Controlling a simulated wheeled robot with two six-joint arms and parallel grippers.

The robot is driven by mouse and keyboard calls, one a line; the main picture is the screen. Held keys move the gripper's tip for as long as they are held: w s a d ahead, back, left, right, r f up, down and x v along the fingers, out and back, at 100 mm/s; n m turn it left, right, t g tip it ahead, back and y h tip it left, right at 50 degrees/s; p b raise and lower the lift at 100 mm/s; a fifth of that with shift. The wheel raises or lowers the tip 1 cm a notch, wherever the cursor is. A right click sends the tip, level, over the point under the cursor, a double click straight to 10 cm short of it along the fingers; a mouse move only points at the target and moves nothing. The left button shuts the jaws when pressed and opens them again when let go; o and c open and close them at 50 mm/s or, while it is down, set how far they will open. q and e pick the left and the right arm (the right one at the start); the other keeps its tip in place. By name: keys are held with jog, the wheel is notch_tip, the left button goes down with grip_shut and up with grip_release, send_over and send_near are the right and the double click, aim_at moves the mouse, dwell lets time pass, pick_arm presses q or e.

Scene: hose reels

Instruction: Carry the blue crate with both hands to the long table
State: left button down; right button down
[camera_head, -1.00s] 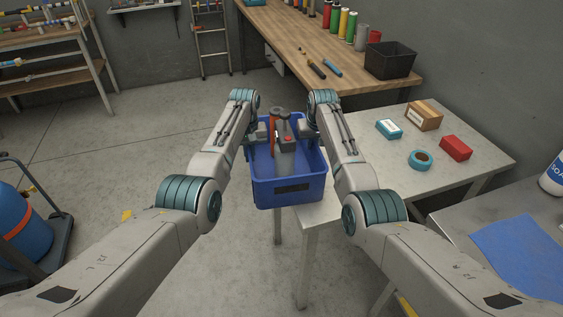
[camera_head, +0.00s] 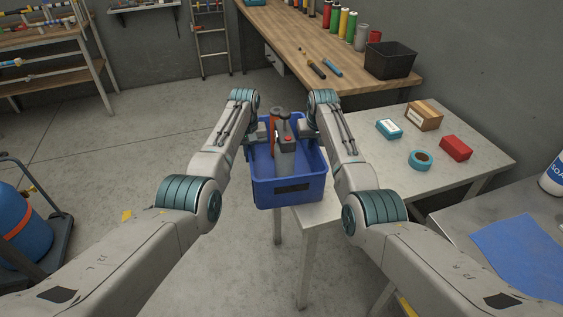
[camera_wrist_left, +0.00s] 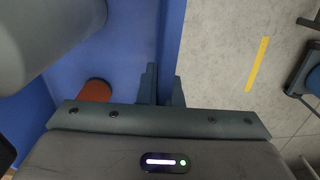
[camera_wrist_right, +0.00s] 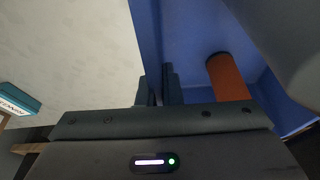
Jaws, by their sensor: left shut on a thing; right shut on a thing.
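The blue crate (camera_head: 290,193) hangs between my two arms, open side up and roughly level. It holds a grey tool (camera_head: 284,150) with a red spot on top and an orange-red cylinder (camera_head: 273,142). My left gripper (camera_head: 260,136) is shut on the crate's left wall; the left wrist view shows its fingers on either side of the blue wall (camera_wrist_left: 172,40). My right gripper (camera_head: 309,134) is shut on the right wall, which shows in the right wrist view (camera_wrist_right: 147,35). The long table (camera_head: 300,42) with a wooden top stands farther back along the wall.
A pale table (camera_head: 375,165) is close at the crate's right; I cannot tell if they touch. It bears boxes and a tape roll (camera_head: 420,159). A black bin (camera_head: 390,60) and tools occupy the long table's near end. Floor (camera_head: 150,140) at left is open; a cart (camera_head: 50,240) stands there.

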pick_arm(q)
jog(key=shift+w+r, duration=0.1)
jog(key=shift+r, duration=0.05)
pick_arm(e)
jog(key=shift+r, duration=0.15)
